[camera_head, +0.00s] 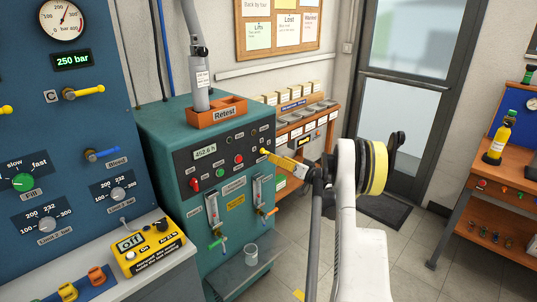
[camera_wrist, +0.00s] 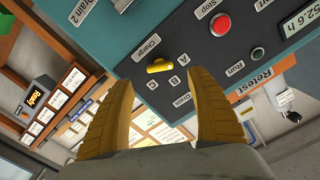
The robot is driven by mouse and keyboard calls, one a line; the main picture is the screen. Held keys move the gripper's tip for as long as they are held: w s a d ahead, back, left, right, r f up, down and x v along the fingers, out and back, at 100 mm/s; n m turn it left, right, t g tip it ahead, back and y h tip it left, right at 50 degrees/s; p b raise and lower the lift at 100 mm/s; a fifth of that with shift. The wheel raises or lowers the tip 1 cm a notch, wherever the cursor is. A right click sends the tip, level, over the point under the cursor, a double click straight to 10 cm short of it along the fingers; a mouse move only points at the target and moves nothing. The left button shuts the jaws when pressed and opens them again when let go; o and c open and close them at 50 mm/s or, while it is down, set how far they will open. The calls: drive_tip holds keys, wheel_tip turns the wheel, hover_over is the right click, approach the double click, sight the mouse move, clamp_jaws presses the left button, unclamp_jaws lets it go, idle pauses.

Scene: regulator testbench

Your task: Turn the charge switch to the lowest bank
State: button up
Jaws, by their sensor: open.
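The charge switch is a small yellow knob (camera_wrist: 159,67) on the dark panel of the teal machine, below the word "Charge" in the wrist view. Letters A, B and C stand near it, with a "Drain" label close by. Its bar lies nearly level in that picture; I cannot tell which letter it points at. My gripper (camera_wrist: 160,90) is open, its two yellow fingers on either side of the view with the knob between and just beyond their tips. In the head view the gripper (camera_head: 276,158) is at the panel's right end, partly hiding the switch (camera_head: 264,151).
A red stop button (camera_wrist: 220,24) and a dark run button (camera_wrist: 257,54) sit on the same panel. An orange Retest tray (camera_head: 216,113) is on top of the machine. A glass (camera_head: 251,252) stands on the shelf below.

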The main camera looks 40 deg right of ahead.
sight(267, 153)
drive_tip(key=w, duration=0.2)
drive_tip(key=w+b, duration=0.1)
drive_tip(key=w, duration=0.2)
drive_tip(key=w+b, duration=0.1)
drive_tip(key=w, duration=0.2)
drive_tip(key=shift+a, duration=0.3)
drive_tip(key=c, duration=1.2)
